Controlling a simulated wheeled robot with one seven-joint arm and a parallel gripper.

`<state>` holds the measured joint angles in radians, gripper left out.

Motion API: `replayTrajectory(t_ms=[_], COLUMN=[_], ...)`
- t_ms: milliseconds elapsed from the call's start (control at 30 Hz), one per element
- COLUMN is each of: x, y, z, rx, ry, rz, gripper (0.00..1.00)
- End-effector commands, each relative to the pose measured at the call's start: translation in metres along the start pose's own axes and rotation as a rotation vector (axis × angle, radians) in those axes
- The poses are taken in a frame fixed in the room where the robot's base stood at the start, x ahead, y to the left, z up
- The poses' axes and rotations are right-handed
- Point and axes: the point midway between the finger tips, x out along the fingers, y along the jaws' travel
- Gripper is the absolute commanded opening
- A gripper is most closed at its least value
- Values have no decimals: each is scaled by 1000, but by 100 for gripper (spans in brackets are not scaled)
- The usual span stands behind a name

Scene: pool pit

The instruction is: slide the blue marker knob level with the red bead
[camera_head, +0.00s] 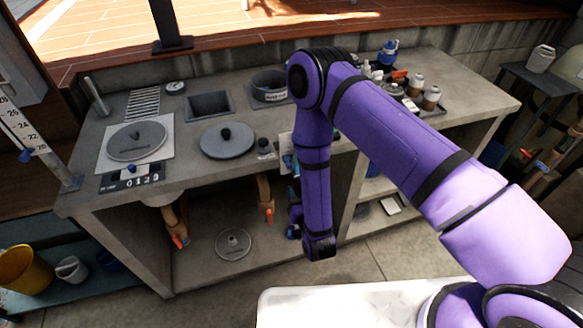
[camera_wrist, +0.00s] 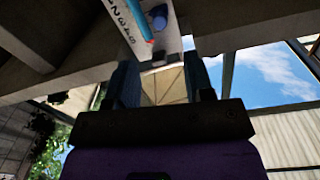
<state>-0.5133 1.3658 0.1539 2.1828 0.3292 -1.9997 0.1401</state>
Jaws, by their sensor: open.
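In the wrist view, a white scale panel (camera_wrist: 118,14) with black numbers stands above my gripper, tilted in the picture. A pale blue tube (camera_wrist: 138,18) runs along it, with the small red bead (camera_wrist: 150,42) at its lower end. The blue marker knob (camera_wrist: 159,20) sits just right of the tube, higher in the picture than the bead and apart from it. My gripper (camera_wrist: 165,82) is open, its two dark fingers below the panel with nothing between them. In the head view my arm hides most of the panel (camera_head: 285,145).
A concrete counter (camera_head: 185,175) carries round lids, a sink opening (camera_head: 208,105) and bottles. A second numbered scale (camera_head: 18,125) with a blue knob (camera_head: 25,156) stands at the far left. Orange-tipped handles (camera_head: 268,212) hang below the counter. The floor before it is clear.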

Motion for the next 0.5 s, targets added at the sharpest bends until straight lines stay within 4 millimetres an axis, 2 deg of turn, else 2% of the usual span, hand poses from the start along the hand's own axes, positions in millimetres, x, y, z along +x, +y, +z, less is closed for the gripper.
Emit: replayTrajectory(t_ms=[267,500], x=[27,71], y=[2,1], z=[-2,-2], rx=[3,2], ry=[5,6], rz=[4,1], gripper=[48,48])
